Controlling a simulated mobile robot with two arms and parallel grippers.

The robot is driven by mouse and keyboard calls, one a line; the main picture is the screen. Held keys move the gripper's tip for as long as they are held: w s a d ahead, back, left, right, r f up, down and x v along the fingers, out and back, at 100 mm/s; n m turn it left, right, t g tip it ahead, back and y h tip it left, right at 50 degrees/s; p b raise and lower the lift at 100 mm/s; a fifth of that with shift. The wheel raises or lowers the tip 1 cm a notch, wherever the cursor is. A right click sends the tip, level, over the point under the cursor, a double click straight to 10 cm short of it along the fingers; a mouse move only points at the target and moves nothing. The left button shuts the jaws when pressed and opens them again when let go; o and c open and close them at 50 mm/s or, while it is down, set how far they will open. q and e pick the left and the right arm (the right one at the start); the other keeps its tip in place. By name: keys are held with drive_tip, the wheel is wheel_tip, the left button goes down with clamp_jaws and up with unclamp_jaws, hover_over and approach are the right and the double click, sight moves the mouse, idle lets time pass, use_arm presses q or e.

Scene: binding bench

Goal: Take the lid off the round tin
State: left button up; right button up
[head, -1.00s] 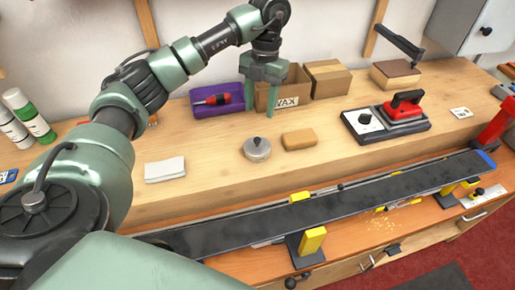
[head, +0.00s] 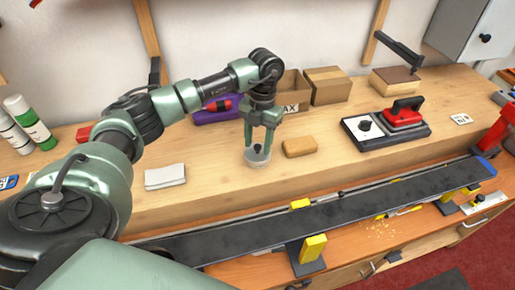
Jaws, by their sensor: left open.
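The round tin (head: 257,160) is small and grey, with a dark knob on its lid (head: 258,149). It stands on the wooden bench, left of a tan block. My left gripper (head: 257,144) points straight down over the tin, its two green fingers apart on either side of the lid's knob. The fingertips are at about the height of the lid; I cannot tell if they touch it. The lid sits on the tin. My right gripper is not in view.
A tan block (head: 299,147) lies close to the right of the tin. A folded white cloth (head: 165,176) lies to the left. A red iron (head: 404,112) sits on the right. A long dark ski (head: 350,215) runs along the front.

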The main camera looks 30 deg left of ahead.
use_arm(q)
clamp_jaws()
